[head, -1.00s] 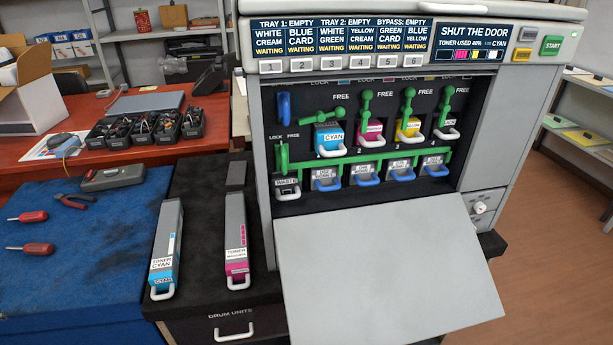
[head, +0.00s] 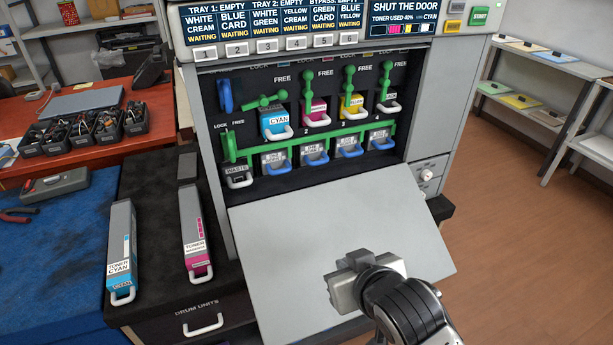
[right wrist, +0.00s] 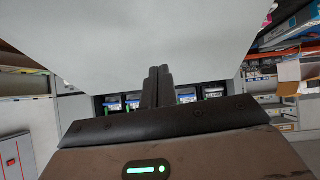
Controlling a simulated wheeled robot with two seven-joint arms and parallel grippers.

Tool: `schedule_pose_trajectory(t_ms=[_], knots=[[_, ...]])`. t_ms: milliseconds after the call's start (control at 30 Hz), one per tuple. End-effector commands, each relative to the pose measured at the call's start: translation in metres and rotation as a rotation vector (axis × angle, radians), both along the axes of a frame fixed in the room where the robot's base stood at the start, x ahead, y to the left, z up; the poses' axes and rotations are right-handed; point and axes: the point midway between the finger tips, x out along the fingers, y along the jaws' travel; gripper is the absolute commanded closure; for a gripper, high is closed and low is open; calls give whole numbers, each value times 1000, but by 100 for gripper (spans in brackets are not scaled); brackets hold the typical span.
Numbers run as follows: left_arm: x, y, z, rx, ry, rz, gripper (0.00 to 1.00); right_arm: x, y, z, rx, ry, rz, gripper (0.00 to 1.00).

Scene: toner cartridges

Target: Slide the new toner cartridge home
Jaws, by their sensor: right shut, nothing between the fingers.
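In the head view a cyan cartridge (head: 273,122) sits in the first slot of the open printer, its white-handled front showing. The green lever (head: 265,101) above it lies nearly level, while the levers over the other slots stand upright. Another cyan toner cartridge (head: 121,245) lies on the dark cabinet top, with a magenta one (head: 194,235) to its right. The printer door (head: 330,230) hangs open, folded down. My right gripper (head: 346,282) is in front of the door's lower part, shut and empty; its closed fingers also show in the right wrist view (right wrist: 157,87). My left gripper is out of view.
The printer display (head: 402,16) reads "SHUT THE DOOR". Magenta, yellow and black cartridges fill the other slots, with blue-handled units and a waste box (head: 238,177) below. A blue mat (head: 50,260) lies left; open floor (head: 500,220) is at right.

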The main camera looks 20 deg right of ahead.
Motion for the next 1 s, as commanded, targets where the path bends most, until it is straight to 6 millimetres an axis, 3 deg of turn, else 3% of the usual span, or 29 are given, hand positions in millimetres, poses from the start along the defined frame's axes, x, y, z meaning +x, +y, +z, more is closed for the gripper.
schedule_pose_trajectory(t_ms=[200, 400, 667, 1000], knots=[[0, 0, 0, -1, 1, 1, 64, 65, 15, 67, 32, -355, 0, 100], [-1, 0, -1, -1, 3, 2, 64, 97, 34, 124, 63, -617, 45, 100], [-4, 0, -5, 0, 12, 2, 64, 116, 39, 135, 69, -668, 60, 100], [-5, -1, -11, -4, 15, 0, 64, 162, 40, 134, 68, -666, 59, 100]])
